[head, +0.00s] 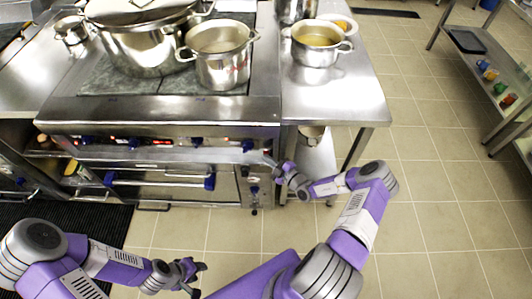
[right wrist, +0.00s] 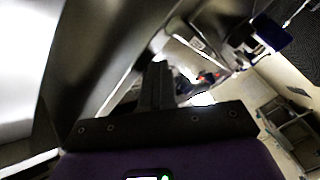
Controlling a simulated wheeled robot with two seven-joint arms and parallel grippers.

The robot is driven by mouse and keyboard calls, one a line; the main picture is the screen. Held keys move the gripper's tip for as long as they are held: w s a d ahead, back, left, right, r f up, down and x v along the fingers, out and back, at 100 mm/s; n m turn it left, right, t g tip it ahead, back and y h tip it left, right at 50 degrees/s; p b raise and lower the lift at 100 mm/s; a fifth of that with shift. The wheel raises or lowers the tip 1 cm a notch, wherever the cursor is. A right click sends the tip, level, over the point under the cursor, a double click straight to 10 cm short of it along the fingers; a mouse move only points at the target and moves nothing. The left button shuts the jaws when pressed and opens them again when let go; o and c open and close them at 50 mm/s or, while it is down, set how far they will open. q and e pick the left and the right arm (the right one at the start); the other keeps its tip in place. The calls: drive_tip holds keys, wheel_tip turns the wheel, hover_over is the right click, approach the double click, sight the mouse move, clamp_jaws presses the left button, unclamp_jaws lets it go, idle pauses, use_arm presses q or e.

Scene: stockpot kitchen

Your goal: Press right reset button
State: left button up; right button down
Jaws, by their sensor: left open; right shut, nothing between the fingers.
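The stove (head: 160,111) has a front row of blue knobs and small red lights. Its right-hand control panel (head: 254,188) carries small dark knobs or buttons; I cannot tell which one is the right reset button. My right gripper (head: 270,160) is shut and empty, close to the stove front, just right of the rightmost blue knob (head: 248,145) and above the panel. I cannot tell whether it touches anything. Its dark finger shows in the right wrist view (right wrist: 158,85). My left gripper (head: 199,279) is open and empty, low over the floor in front of the stove.
A large lidded stockpot (head: 140,50) and a smaller pot (head: 222,68) stand on the stove top. A pot (head: 317,52) stands on the steel side table (head: 340,98), whose edge is above my right forearm. A shelf rack (head: 468,42) stands far right. The tiled floor (head: 430,190) between is clear.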

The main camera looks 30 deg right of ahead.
drive_tip(key=shift+s+d+f, duration=0.15)
drive_tip(key=shift+d, duration=0.15)
drive_tip(key=s+a+p, duration=0.1)
drive_tip(key=s, duration=0.1)
drive_tip(key=s+a+p, duration=0.1)
drive_tip(key=s+a, duration=0.1)
drive_tip(key=shift+s+a+p, duration=0.1)
drive_tip(key=shift+p, duration=0.3)
drive_tip(key=shift+a, duration=0.1)
idle(0.4)
